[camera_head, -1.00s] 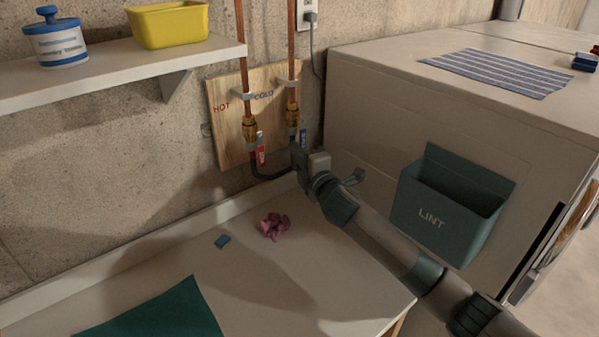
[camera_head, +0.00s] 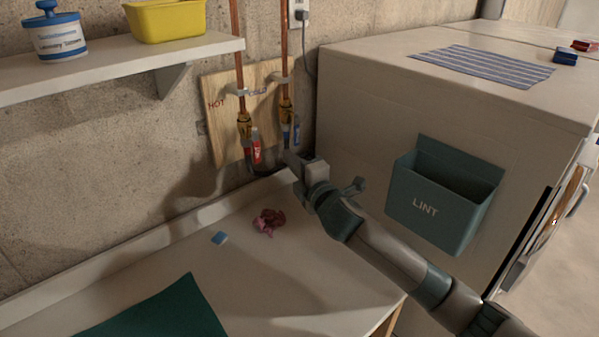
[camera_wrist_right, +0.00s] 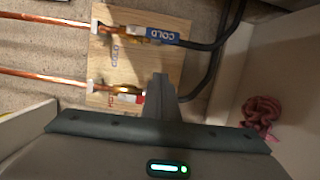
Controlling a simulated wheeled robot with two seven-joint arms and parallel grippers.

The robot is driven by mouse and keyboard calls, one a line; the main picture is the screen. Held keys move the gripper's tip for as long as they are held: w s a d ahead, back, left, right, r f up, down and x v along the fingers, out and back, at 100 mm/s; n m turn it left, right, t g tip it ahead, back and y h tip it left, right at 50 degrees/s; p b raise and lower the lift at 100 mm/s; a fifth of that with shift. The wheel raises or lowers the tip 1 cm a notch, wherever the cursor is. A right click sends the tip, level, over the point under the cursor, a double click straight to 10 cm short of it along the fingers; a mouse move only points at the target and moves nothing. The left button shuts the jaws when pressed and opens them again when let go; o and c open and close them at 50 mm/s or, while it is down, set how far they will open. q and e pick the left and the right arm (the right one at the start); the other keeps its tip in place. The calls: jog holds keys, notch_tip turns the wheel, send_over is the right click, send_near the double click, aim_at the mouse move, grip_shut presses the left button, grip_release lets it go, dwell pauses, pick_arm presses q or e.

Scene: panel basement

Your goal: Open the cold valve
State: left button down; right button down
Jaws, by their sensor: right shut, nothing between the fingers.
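The cold valve (camera_head: 288,112) is on the right copper pipe, on a wooden board. Its blue handle (camera_head: 296,129) lies along the pipe, and it also shows in the right wrist view (camera_wrist_right: 163,37). The hot valve (camera_head: 245,125) with its red handle (camera_head: 257,150) is on the left pipe. My right gripper (camera_head: 289,157) is shut and empty, just below the cold valve in the head view. In the right wrist view its fingers (camera_wrist_right: 160,82) are apart from the blue handle and partly cover the red one. My left gripper is not in view.
A white counter (camera_head: 290,270) carries a pink crumpled cloth (camera_head: 268,222), a small blue item (camera_head: 220,238) and a green mat (camera_head: 165,312). A lint bin (camera_head: 440,205) hangs on the white appliance (camera_head: 360,110) at right. A shelf (camera_head: 100,82) is at upper left. Black hoses run below the valves.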

jog(key=b+v, duration=0.1)
jog(key=v, duration=0.3)
jog(key=shift+s+d, duration=0.15)
jog(key=shift+s, duration=0.1)
